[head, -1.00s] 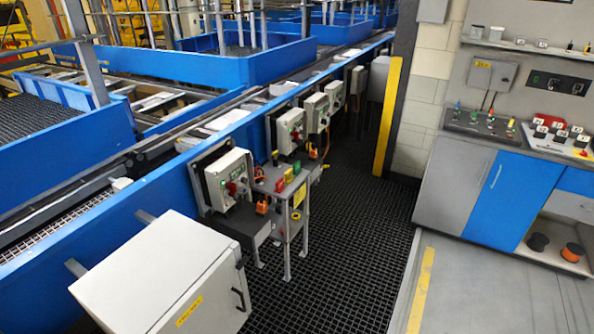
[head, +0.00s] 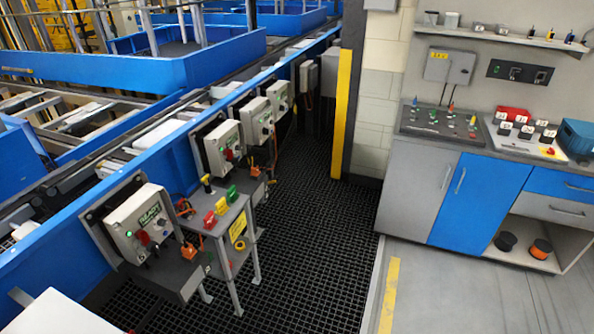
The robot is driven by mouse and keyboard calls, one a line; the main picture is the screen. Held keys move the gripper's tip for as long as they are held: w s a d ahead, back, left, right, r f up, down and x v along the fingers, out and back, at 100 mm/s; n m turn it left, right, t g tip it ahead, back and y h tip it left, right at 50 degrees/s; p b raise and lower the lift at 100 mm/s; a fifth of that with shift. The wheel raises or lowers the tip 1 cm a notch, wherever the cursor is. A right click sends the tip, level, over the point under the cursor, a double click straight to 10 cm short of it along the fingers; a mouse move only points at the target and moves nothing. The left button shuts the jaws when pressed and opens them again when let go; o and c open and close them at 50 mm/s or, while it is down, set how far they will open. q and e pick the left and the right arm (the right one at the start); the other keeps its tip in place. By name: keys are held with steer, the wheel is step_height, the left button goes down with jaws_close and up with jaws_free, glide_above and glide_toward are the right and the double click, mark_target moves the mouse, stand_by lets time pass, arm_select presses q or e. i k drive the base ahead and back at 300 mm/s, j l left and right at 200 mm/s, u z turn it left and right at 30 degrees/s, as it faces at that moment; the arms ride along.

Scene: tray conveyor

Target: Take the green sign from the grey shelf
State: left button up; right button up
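A small green piece (head: 231,193), which looks like the green sign, stands on the grey shelf (head: 204,241). The shelf is a small stand on legs beside the blue conveyor. Red pieces (head: 210,220) stand in a row with the green one, on its near side. Neither of my grippers is in view.
Several grey control boxes line the blue conveyor side (head: 177,152). A white cabinet (head: 57,315) is at the lower left. A workbench (head: 408,185) stands at the right. The dark grating floor (head: 310,235) between is clear. A yellow-edged post (head: 342,115) rises behind.

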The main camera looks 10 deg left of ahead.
mark_target(232, 196)
steer(key=i+l, duration=0.1)
steer(key=i, duration=0.5)
steer(key=i+l, duration=0.1)
steer(key=i, duration=0.55)
steer(key=i+u, duration=0.1)
steer(key=i, duration=0.5)
steer(key=l, duration=0.1)
